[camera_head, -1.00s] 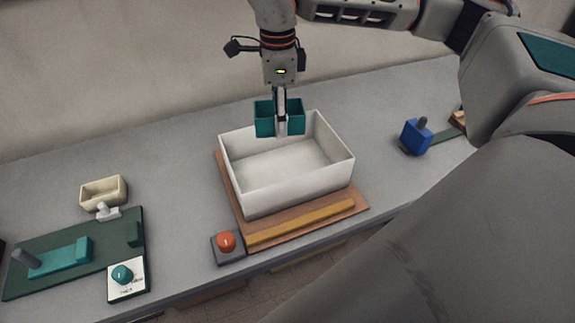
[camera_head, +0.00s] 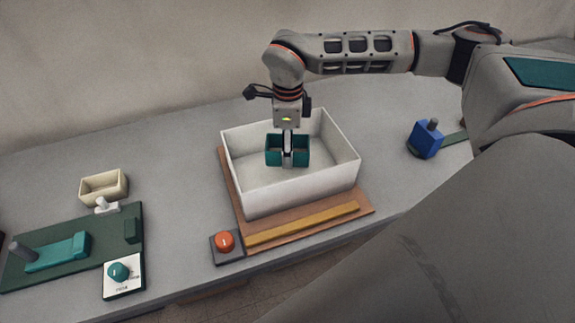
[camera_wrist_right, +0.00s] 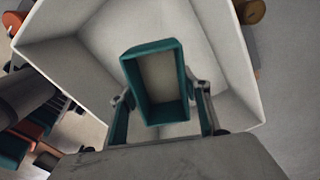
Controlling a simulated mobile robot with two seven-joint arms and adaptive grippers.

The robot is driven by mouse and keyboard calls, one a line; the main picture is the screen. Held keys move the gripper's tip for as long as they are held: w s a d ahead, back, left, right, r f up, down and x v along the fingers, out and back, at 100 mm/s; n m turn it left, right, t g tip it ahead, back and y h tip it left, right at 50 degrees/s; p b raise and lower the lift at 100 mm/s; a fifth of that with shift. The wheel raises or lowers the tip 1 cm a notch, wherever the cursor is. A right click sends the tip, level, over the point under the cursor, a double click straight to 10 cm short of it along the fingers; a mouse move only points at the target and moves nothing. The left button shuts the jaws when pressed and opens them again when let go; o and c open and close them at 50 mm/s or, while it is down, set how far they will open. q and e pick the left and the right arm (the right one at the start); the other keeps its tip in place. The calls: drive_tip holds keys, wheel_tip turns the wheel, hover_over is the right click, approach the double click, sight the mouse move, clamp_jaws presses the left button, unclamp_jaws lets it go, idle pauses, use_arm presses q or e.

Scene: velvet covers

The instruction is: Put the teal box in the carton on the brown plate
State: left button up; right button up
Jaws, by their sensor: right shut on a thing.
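The teal box (camera_head: 301,147) is open-topped and inside the white carton (camera_head: 338,178), at the middle of the head view. My right gripper (camera_head: 288,160) reaches down over the carton from above and is shut on the box. In the right wrist view the teal box (camera_wrist_right: 180,97) sits between the fingers, with the carton wall (camera_wrist_right: 240,62) around it. I cannot tell whether the box touches the carton floor. The carton stands on the brown plate (camera_head: 300,213). My left gripper is not in view.
A yellow bar (camera_head: 305,226) lies along the plate's front edge, beside a red button (camera_head: 225,241). A blue block (camera_head: 425,140) stands right. The table behind the carton is clear.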

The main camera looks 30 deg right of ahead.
sight(288, 173)
drive_tip(key=shift+f, duration=3.2)
drive_tip(key=o, duration=1.1)
drive_tip(key=shift+f, duration=0.15)
wheel_tip(288, 173, up, 12)
drive_tip(key=shift+r, duration=0.15)
